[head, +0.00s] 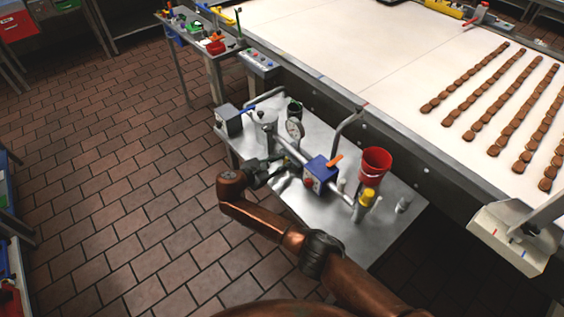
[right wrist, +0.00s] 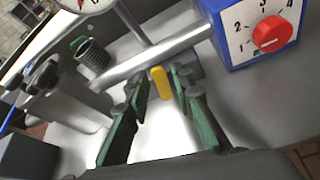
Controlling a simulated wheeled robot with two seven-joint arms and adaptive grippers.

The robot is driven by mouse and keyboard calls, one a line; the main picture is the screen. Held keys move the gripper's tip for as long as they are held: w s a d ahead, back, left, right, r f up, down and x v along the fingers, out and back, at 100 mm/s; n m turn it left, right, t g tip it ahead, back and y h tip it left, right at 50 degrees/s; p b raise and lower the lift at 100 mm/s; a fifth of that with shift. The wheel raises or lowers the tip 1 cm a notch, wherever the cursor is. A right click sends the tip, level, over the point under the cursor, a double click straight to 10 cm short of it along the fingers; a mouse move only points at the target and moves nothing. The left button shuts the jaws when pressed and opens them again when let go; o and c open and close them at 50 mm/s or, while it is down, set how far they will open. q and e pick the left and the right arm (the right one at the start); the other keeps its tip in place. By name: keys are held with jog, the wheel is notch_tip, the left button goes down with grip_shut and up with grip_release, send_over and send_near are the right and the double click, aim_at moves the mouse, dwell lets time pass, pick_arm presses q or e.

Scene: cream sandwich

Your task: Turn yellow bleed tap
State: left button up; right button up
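The yellow bleed tap (right wrist: 161,83) shows in the right wrist view as a small upright yellow handle just below a metal pipe (right wrist: 158,58). My right gripper (right wrist: 159,84) is open, with its green fingers on either side of the tap and a gap visible on both sides. In the head view my right gripper (head: 279,166) reaches in from the left at the pipe, left of the blue box (head: 321,171); I cannot make out the tap there. The blue box also shows in the right wrist view (right wrist: 240,42) with a red dial (right wrist: 271,34). My left gripper is not in view.
The pipework stands on a metal table (head: 352,235). Around it are a pressure gauge (head: 294,130), an orange lever (head: 335,161), a red bucket (head: 376,161) and a yellow fitting (head: 368,197). A white conveyor (head: 330,45) with rows of biscuits lies behind. The left floor is clear.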

grip_shut()
jog(key=shift+s+d+m+t+p, duration=0.25)
jog(key=shift+m+p, duration=0.25)
jog(key=shift+p, duration=0.7)
jog(key=shift+s+d+f+m+t+y+p, duration=0.15)
jog(key=shift+s+m+t+y+p, duration=0.15)
jog(key=shift+m+t+p, duration=0.3)
jog(key=shift+s+d+f+m+t+p, duration=0.15)
jog(key=shift+s+f+m+t+p, duration=0.2)
jog(key=shift+m, duration=0.35)
jog(key=shift+d+f+m+t+y, duration=0.15)
jog(key=shift+f+m+t+y, duration=0.2)
jog(key=shift+m, duration=0.35)
jog(key=shift+s, duration=0.1)
jog(key=shift+o, duration=1.5)
grip_release()
